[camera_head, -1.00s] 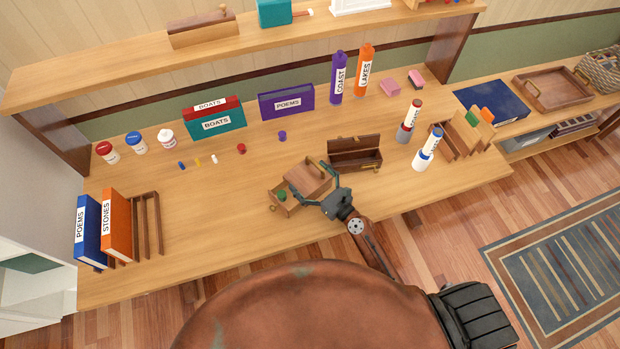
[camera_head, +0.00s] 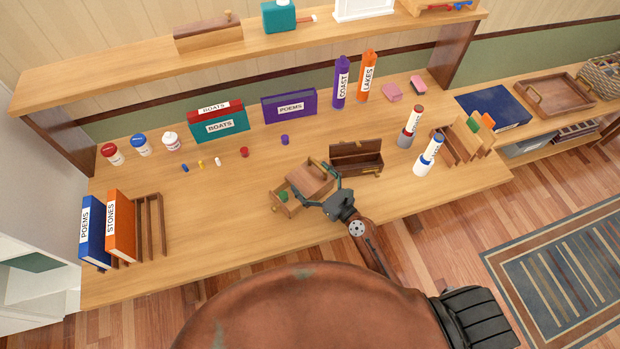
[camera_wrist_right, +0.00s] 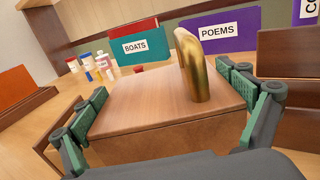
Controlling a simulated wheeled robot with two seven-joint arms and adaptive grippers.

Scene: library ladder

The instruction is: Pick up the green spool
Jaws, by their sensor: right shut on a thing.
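The green spool (camera_head: 283,196) lies in the open drawer (camera_head: 286,208) of a small wooden box (camera_head: 310,178) on the desk. My right gripper (camera_head: 320,192) is shut on the wooden box, with one finger on either side of it. In the right wrist view the gripper (camera_wrist_right: 165,100) has its green-padded fingers at both sides of the box (camera_wrist_right: 150,110), and a brass handle (camera_wrist_right: 192,65) stands up in front of the camera. The spool is not visible in the wrist view. My left gripper is not in view.
An open dark wooden case (camera_head: 357,160) stands just right of the box. A purple spool (camera_head: 284,140) and a red spool (camera_head: 244,152) stand behind. White tubes (camera_head: 428,157) stand to the right, a book rack (camera_head: 150,228) at the left.

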